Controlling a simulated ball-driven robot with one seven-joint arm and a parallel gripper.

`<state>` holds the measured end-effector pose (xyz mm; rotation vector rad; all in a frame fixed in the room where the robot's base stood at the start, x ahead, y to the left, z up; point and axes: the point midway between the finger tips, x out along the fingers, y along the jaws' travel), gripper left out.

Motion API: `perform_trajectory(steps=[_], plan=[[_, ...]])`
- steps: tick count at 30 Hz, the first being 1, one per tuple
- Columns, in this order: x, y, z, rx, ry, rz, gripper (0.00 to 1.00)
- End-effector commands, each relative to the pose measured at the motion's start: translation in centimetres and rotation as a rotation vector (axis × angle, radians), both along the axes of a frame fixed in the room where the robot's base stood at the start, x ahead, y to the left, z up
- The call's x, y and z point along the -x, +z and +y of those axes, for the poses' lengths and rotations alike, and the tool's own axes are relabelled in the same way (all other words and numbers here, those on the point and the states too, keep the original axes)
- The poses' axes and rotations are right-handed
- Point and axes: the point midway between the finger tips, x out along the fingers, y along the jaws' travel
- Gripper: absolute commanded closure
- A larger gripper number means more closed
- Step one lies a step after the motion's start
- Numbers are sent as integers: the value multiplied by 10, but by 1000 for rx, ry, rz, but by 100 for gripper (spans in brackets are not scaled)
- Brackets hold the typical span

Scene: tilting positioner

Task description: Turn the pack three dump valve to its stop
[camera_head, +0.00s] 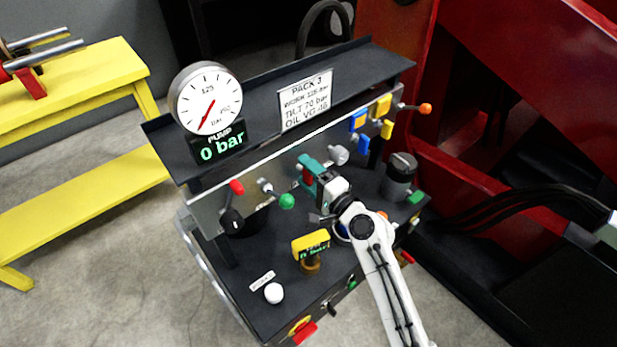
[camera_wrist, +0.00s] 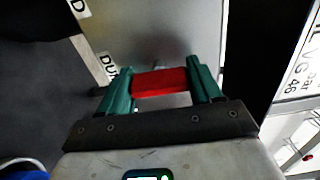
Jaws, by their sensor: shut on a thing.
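The pack three power unit carries a white sign (camera_head: 305,99) reading PACK 3. My gripper (camera_head: 310,168) reaches to the front panel below that sign. Its green fingers (camera_wrist: 160,84) are shut on a red handle (camera_wrist: 161,82), the dump valve handle by the partly visible "DU" label (camera_wrist: 106,64) beside it. The handle lies across between the fingers, close to the grey panel. In the head view the handle is mostly hidden by the fingers. The valve body behind it is hidden, and I cannot tell how far it is turned.
Left of my gripper are a green-knobbed lever (camera_head: 287,201) and a red-knobbed lever (camera_head: 237,187). A grey knob (camera_head: 339,154) is close on the right. A pressure gauge (camera_head: 205,98) and a 0 bar display (camera_head: 221,146) stand left.

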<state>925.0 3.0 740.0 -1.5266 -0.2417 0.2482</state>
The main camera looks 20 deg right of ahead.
Motion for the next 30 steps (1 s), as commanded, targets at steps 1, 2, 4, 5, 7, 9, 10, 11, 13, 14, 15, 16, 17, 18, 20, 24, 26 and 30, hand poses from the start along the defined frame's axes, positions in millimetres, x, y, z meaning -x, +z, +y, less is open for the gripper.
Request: perform_trajectory(steps=[1,2,4,5,7,9,10,11,13,14,15,16,17,18,20,24,26,30], plan=[[0,-2,1,13,2,-2,67],[0,-2,1,20,2,-4,67],[0,-2,1,31,2,-8,67],[0,-2,1,35,2,-9,67],[0,-1,1,41,2,-11,67],[1,-1,1,44,2,-12,67],[1,-1,1,46,2,-12,67],[1,-1,1,46,2,-12,67],[1,-1,1,47,2,-12,67],[1,-1,1,47,2,-12,67],[1,-1,1,47,2,-12,67],[1,-1,1,47,3,-12,67],[1,-1,1,47,3,-12,67],[1,-1,1,47,3,-12,67],[1,-1,1,47,3,-12,33],[0,-1,1,45,2,-13,20],[0,-1,1,45,2,-13,14],[0,-1,0,44,1,-13,11]])
